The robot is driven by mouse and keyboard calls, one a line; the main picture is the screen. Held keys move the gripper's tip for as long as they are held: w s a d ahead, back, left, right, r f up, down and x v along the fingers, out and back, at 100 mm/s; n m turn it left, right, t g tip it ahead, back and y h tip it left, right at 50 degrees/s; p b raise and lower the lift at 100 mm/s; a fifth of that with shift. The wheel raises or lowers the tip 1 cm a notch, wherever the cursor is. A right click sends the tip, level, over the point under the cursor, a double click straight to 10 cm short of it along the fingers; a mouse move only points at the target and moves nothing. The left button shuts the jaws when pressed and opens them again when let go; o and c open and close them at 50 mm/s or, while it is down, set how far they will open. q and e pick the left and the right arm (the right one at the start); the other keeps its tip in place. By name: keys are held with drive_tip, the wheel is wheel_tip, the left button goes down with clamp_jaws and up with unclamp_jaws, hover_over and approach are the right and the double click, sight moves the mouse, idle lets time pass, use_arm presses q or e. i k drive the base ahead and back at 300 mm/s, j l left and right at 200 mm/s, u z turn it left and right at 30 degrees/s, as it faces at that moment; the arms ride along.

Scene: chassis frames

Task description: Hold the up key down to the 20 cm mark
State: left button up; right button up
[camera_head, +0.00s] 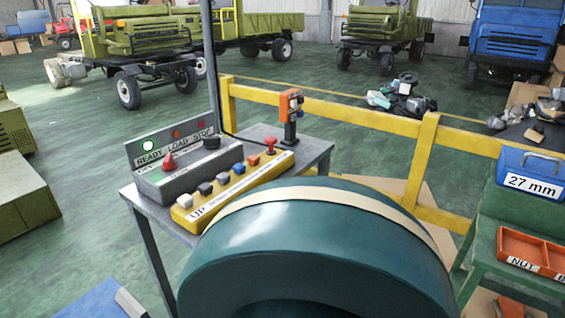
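A yellow key box (245,188) lies along the front of a grey metal table. It has a row of coloured keys and a red mushroom button (270,144) at its far end. The word UP is printed at its near left end, beside a pale key (185,201). No hand is on the keys. No 20 cm mark can be made out. Neither my left nor my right gripper is in view.
A grey panel (180,160) labelled READY, LOAD, STOP has its green lamp lit. A large teal drum (310,245) fills the front centre, close to the key box. A yellow rail (340,115) runs behind. A blue box (531,174) reading 27 mm stands on a green cart at right.

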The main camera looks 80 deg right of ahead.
sight(185, 201)
drive_tip(key=z, duration=2.25)
